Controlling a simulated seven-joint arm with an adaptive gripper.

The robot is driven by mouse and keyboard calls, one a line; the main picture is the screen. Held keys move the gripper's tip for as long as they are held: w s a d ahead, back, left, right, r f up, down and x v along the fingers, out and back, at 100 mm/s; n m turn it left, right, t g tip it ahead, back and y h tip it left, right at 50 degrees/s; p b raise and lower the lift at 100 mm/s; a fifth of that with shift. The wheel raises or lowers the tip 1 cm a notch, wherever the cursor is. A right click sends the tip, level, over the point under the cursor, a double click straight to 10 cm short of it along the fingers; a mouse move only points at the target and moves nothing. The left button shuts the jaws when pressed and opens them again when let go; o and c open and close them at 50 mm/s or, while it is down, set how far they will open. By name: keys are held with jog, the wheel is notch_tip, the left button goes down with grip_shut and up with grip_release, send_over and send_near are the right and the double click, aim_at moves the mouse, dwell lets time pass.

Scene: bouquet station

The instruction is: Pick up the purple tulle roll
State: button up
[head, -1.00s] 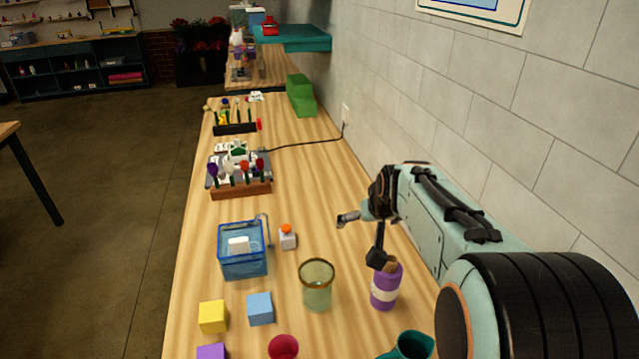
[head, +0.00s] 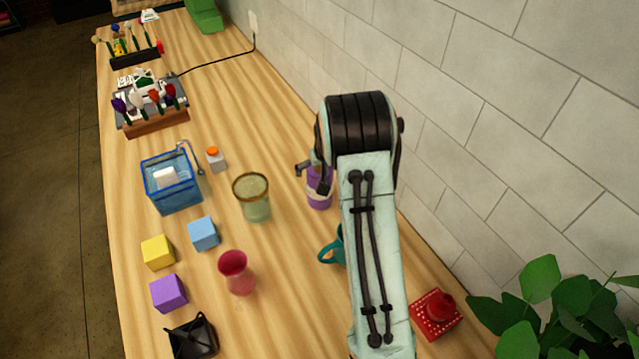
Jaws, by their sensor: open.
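The purple tulle roll (head: 319,200) stands upright on the wooden table, with a pale band around its middle. It is right of the green glass vase and partly hidden by my arm. My gripper (head: 313,177) is open, its fingers at the roll's upper part. One finger shows left of the roll's top and the other in front of its side. Most of the gripper is hidden behind my arm, so I cannot tell whether the fingers touch the roll.
The green glass vase (head: 254,199) stands close left of the roll. A teal mug (head: 333,247) is just in front, partly behind my arm. A pink vase (head: 236,274) and blue block (head: 204,234) stand further left. The stone wall (head: 480,120) borders the table's right side.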

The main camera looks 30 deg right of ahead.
jog(key=c, duration=1.3)
